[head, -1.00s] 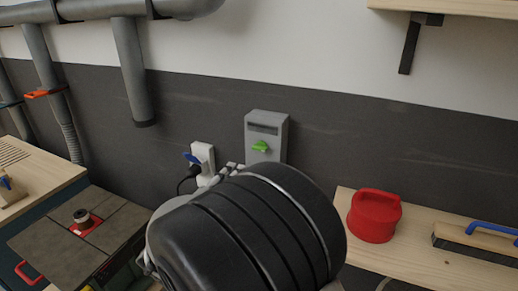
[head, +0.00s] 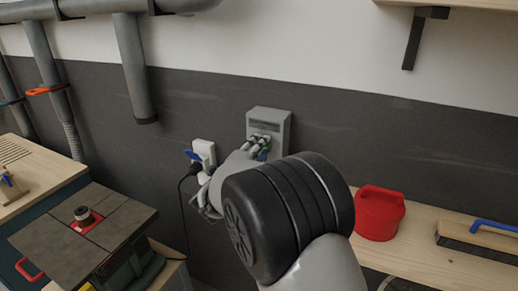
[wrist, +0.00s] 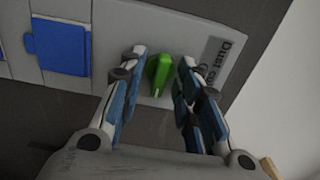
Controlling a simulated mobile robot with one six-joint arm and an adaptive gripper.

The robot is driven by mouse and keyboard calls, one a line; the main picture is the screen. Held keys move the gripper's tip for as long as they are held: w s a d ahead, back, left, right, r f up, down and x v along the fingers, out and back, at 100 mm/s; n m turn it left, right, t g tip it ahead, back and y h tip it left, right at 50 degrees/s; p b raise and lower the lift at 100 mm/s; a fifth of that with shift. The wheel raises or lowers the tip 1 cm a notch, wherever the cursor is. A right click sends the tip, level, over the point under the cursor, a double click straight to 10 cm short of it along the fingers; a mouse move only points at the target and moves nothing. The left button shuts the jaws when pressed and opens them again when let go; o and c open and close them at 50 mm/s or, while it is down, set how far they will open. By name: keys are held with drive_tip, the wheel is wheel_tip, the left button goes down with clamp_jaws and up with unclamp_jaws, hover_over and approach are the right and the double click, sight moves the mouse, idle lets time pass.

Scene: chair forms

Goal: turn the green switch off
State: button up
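The green switch (wrist: 159,74) is a small knob on the face of a grey wall box (head: 282,131). In the wrist view it stands between my two fingers, with its long side running roughly up and down the picture. My gripper (wrist: 160,82) is open around it, with a visible gap to each finger. In the head view my gripper (head: 259,143) is in front of the box and hides most of the switch.
A white socket with a blue cover (wrist: 61,45) is left of the box. A red container (head: 377,213) and a blue-handled brush (head: 480,240) are on the wooden bench at right. A machine table (head: 82,232) stands at lower left.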

drive_tip(key=shift+c, duration=0.3)
clamp_jaws()
drive_tip(key=shift+n, duration=0.4)
drive_tip(key=n+p, duration=0.9)
drive_tip(key=n, duration=0.8)
idle(0.6)
drive_tip(key=shift+o, duration=0.3)
unclamp_jaws()
